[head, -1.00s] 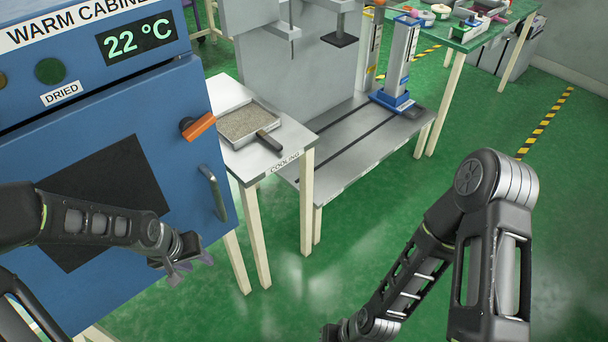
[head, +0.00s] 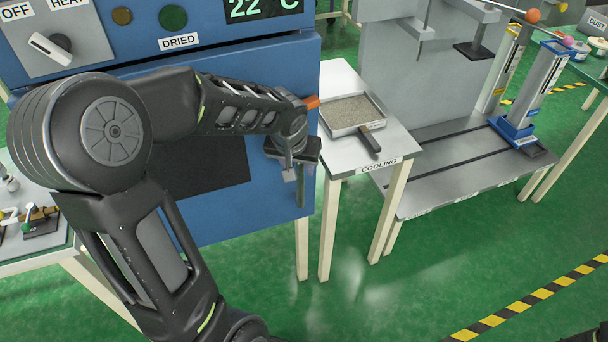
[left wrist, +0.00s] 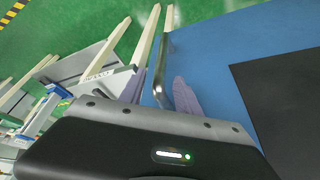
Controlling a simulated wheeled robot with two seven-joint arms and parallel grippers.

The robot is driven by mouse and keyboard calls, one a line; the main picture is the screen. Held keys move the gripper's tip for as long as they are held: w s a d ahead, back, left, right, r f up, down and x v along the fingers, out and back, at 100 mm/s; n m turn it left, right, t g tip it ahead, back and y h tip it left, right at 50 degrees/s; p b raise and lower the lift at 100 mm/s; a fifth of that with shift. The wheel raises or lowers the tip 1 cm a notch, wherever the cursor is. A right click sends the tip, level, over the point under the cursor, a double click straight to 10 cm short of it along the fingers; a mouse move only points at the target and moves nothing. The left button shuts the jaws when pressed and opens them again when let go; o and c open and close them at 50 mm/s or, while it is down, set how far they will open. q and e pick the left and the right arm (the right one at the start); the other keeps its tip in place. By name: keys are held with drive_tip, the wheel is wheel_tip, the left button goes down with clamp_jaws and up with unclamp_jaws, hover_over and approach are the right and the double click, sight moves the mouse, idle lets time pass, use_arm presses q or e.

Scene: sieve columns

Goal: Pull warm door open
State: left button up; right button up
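The warm cabinet's blue door (head: 262,210) is shut, with a dark window panel. Its metal handle (left wrist: 162,70) is near the door's right edge. My left gripper (left wrist: 158,92) is open at the handle, with one finger on each side of it. Gaps show between handle and fingers, so I see no grip. In the head view my left gripper (head: 293,172) covers most of the handle. An orange latch (head: 312,102) sticks out above it, partly behind my left wrist.
The cooling table (head: 395,150) with a sand-filled tray (head: 355,112) stands just right of the cabinet. A grey rig with a blue-based column (head: 535,95) is farther right. Green floor (head: 430,270) in front is clear.

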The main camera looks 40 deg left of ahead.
sight(302, 176)
use_arm(q)
drive_tip(key=x, duration=0.7)
drive_tip(key=shift+f, duration=0.15)
clamp_jaws()
idle(1.2)
